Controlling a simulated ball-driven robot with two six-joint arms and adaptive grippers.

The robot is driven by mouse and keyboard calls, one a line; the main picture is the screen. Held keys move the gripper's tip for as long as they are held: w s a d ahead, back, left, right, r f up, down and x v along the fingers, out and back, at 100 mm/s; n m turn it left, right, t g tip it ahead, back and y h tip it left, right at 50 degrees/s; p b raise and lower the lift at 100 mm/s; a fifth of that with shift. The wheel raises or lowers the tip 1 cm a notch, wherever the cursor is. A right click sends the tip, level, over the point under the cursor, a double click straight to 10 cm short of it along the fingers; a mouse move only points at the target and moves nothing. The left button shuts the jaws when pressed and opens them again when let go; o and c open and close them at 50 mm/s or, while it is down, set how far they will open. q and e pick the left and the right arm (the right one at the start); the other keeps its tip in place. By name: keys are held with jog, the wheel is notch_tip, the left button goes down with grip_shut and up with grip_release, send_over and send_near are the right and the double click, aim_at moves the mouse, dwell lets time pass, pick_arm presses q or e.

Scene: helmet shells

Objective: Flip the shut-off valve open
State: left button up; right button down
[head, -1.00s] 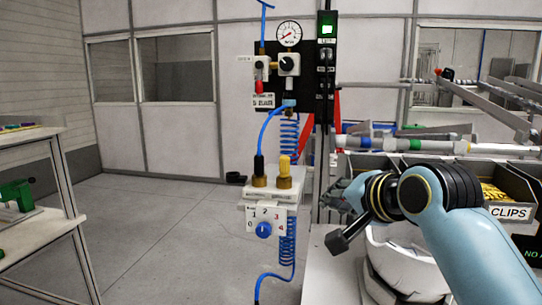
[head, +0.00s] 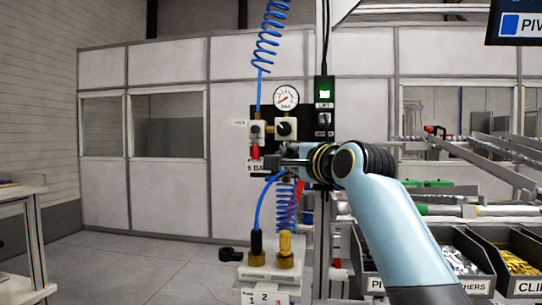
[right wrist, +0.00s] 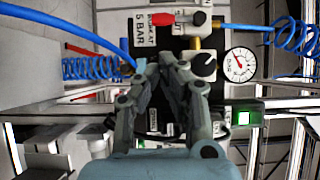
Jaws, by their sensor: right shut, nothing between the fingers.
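The shut-off valve (head: 257,132) sits on the black panel, below and left of the round gauge. Its red lever (head: 255,151) hangs straight down from the body. In the right wrist view, which is turned sideways, the red lever (right wrist: 162,19) points left from the valve body (right wrist: 199,20). My right gripper (head: 278,163) is in front of the panel, just below and right of the lever. In the right wrist view its fingertips (right wrist: 160,62) are together and empty, apart from the lever. My left gripper is out of view.
A black regulator knob (head: 284,129) and a pressure gauge (head: 286,97) sit beside the valve. Parts bins (head: 462,285) stand at the right. The floor at left is clear.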

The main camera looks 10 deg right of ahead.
aim_at(255, 145)
jog(key=w+a+p, duration=0.1)
jog(key=w+p, duration=0.1)
jog(key=w, duration=0.7)
jog(key=shift+a, duration=0.35)
